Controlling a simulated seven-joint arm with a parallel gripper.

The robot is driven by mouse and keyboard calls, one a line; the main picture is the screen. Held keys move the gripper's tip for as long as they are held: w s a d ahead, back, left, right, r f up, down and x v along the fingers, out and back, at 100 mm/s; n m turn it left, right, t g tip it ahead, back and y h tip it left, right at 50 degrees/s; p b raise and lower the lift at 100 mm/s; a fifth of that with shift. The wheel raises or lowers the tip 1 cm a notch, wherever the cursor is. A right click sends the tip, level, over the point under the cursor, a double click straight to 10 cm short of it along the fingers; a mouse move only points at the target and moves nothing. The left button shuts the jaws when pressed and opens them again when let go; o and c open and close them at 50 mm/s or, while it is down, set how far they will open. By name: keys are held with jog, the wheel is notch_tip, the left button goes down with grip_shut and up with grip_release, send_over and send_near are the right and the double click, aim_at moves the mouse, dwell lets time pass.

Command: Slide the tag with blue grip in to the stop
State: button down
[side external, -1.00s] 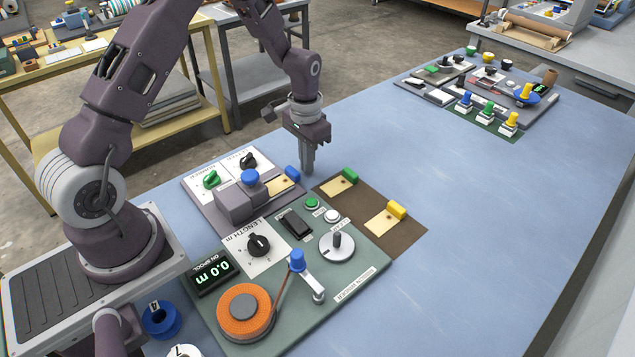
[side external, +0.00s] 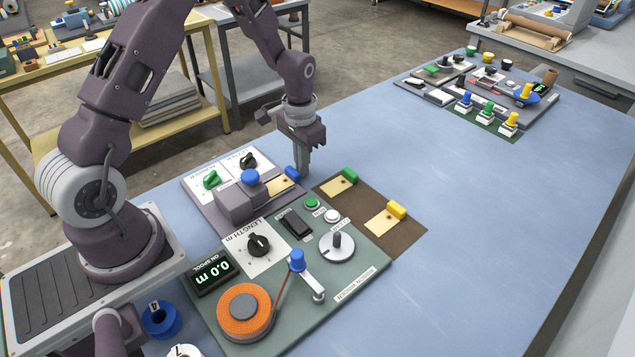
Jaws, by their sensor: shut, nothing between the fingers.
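The tag with the blue grip (side external: 280,184) lies flat at the right end of a grey block (side external: 236,205) with a round blue knob (side external: 250,177) on top. Its blue grip (side external: 292,172) points right, and part of its cream plate shows between grip and block. My gripper (side external: 304,175) is shut and empty, pointing down just right of the blue grip. The fingers are very close to the grip; I cannot tell whether they touch it.
A tag with a green grip (side external: 344,179) and one with a yellow grip (side external: 387,217) lie on a brown mat (side external: 408,236). A green panel (side external: 345,309) with dials, buttons and an orange spool (side external: 245,312) is in front.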

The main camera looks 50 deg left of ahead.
aim_at(276, 185)
jog(key=shift+s+a+f, duration=0.1)
jog(key=shift+s, duration=1.8)
jog(key=shift+s+a+f, duration=0.1)
jog(key=shift+s, duration=1.75)
jog(key=shift+w+d+r, duration=0.1)
jog(key=shift+w+r, duration=0.2)
jog(key=shift+r, duration=0.75)
jog(key=shift+w+d+r, duration=0.1)
jog(key=shift+w+r, duration=0.2)
jog(key=shift+r, duration=0.8)
jog(key=shift+w+r, duration=0.3)
jog(key=shift+r, duration=0.75)
jog(key=shift+r, duration=0.15)
jog(key=s+d+r+t, duration=0.2)
jog(key=s+d+r, duration=0.15)
jog(key=r, duration=0.45)
jog(key=s+d+r+t, duration=0.1)
jog(key=s+d+r, duration=0.25)
jog(key=r, duration=0.45)
jog(key=s+d+r+t, duration=0.2)
jog(key=s+d+r, duration=0.1)
jog(key=s, duration=0.8)
jog(key=shift+s+r+t, duration=0.3)
jog(key=shift+s+r, duration=0.1)
jog(key=shift+r, duration=0.15)
